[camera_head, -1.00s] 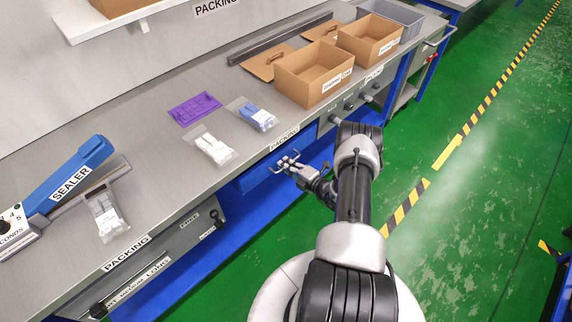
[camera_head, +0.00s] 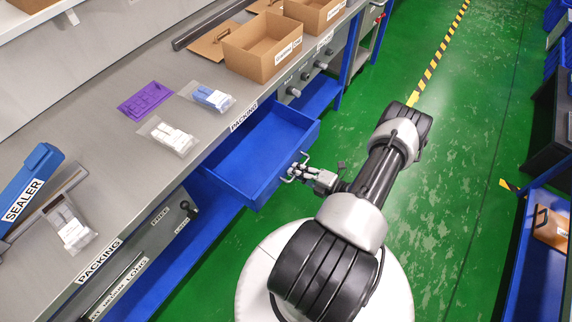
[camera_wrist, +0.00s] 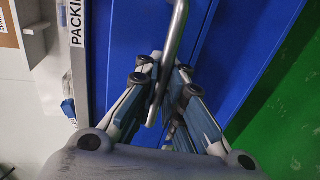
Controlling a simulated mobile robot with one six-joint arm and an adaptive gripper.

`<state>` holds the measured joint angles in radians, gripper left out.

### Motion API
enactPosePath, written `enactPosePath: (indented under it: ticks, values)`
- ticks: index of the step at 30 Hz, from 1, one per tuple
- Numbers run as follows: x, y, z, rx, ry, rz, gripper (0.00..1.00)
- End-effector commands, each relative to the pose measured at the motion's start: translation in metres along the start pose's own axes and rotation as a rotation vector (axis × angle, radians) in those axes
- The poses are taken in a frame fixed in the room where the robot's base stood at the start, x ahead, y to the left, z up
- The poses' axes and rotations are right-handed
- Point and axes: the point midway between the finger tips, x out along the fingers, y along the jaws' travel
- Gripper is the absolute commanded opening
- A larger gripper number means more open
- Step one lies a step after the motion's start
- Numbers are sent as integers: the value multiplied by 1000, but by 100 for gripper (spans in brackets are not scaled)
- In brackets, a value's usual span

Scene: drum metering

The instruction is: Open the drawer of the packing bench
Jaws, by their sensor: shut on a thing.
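The blue drawer (camera_head: 240,163) of the packing bench (camera_head: 110,150) stands pulled well out from under the bench top in the head view, and its inside looks empty. A metal bar handle (camera_wrist: 176,40) is on its front, and it also shows in the head view (camera_head: 290,178). My gripper (camera_head: 297,172) is at the drawer front, shut on the handle. In the wrist view the fingers of my gripper (camera_wrist: 161,72) lie on either side of the bar. The blue drawer front (camera_wrist: 225,50) fills the area behind them.
Green floor (camera_head: 440,170) is clear to the right of my arm. A blue shelf cart (camera_head: 530,240) stands at the right edge.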

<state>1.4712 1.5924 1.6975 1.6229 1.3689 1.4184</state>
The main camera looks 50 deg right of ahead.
Motion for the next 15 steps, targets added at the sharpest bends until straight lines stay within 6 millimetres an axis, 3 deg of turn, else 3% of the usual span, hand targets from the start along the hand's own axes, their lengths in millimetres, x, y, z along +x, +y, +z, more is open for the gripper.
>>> enactPosePath:
  ticks: [14, 15]
  values:
    - [-8, 1, 1, -3, 0, 5, 0]
    - [-7, 1, 1, -3, 0, 5, 9]
